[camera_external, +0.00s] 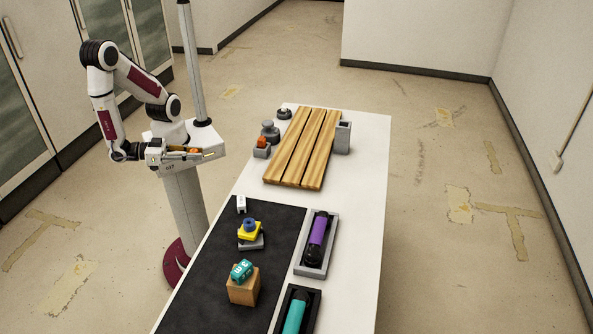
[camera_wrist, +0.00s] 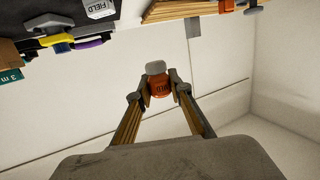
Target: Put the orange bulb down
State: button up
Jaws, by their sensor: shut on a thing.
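The orange bulb (camera_wrist: 158,86) sits between the two fingertips of my gripper (camera_wrist: 158,92) in the wrist view. It has a pale grey cap at one end and dark lettering on its side. My gripper is shut on it. In the external view my gripper (camera_external: 203,154) is raised beside the white table, left of its edge, and only a small patch of orange bulb (camera_external: 194,151) shows between the fingers. The bulb touches nothing but the fingers.
The white table (camera_external: 368,160) carries a slatted wooden board (camera_external: 300,150), a black mat (camera_external: 205,290), and trays with a purple cylinder (camera_external: 318,230) and a teal one (camera_external: 295,314). A wooden block (camera_external: 243,290) bears a teal item. A small orange-topped grey piece (camera_external: 261,149) stands near the left edge.

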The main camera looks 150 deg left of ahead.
jog(key=shift+w+d+f, duration=0.35)
jog(key=shift+w, duration=0.3)
jog(key=w+d+f+m+t+h, duration=0.1)
jog(key=w+d+f, duration=0.15)
jog(key=w, duration=0.25)
jog(key=w+d+f+m+t+h, duration=0.1)
jog(key=w+d+t, duration=0.15)
jog(key=w, duration=0.35)
notch_tip(320, 180, up, 4)
jog(key=m+t+h, duration=0.6)
jog(key=m+h, duration=0.3)
send_over(199, 296)
jog(key=shift+n, duration=0.3)
jog(key=shift+d+f, duration=0.1)
jog(key=shift+f, duration=2.25)
jog(key=shift+f, duration=0.1)
jog(key=shift+f, duration=3)
jog(key=shift+f, duration=1.9)
